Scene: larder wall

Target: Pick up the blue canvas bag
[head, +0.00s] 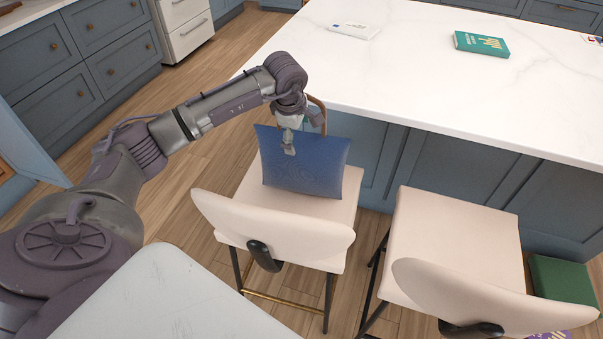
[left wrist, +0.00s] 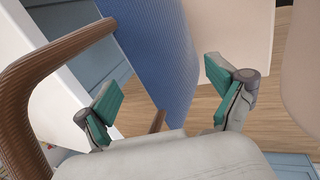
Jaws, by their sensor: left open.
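The blue canvas bag (head: 305,165) stands upright on the seat of the left cream chair (head: 340,205). Its brown handle (head: 319,108) rises above its top edge, beside my gripper. My left gripper (head: 289,143) is open at the upper part of the bag, in front of its near face. In the left wrist view, the blue bag (left wrist: 155,45) shows between and beyond the two teal-padded fingers (left wrist: 163,86). A thick brown handle (left wrist: 60,60) curves past the left finger, outside the gap. I cannot tell whether a finger touches the bag. My right gripper is out of view.
A white counter (head: 420,90) with blue cabinets stands just behind the bag. A teal book (head: 481,44) and a white item (head: 354,31) lie on it. A second cream chair (head: 450,240) is to the right, with a green box (head: 562,278) on the floor beyond.

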